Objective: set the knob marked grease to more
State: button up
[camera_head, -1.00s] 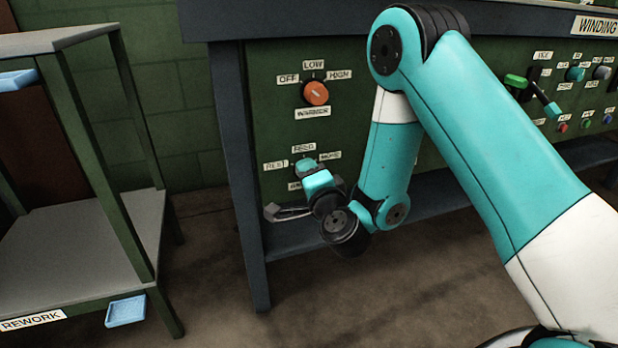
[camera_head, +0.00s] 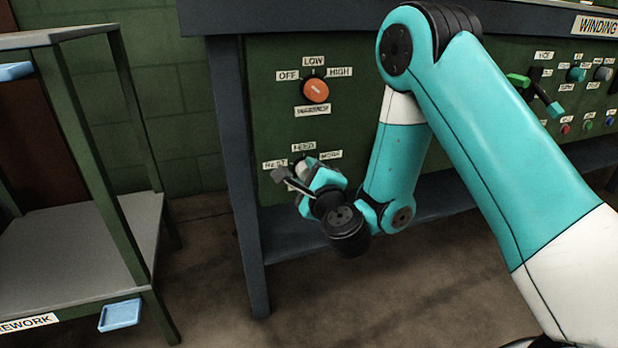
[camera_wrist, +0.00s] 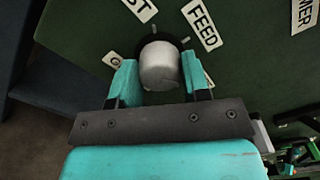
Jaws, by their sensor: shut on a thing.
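A grey round knob (camera_wrist: 161,64) on a dark base shows in the wrist view, on the green panel. My gripper (camera_wrist: 158,72) has its two teal fingers on either side of it and is shut on it. The FEED label (camera_wrist: 202,25) and the end of the REST label (camera_wrist: 139,8) are near the knob; a label beginning with G (camera_wrist: 113,60) is partly hidden by a finger. The knob's pointer is not clear.
An orange warmer knob (camera_head: 316,89) with OFF, LOW and HIGH labels sits above on the same panel. A green lever (camera_head: 519,80) and several small buttons are at the right. A rework shelf (camera_head: 70,260) stands left, apart from the panel.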

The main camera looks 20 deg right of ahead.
dwell(0.4)
jog(key=o, duration=0.9)
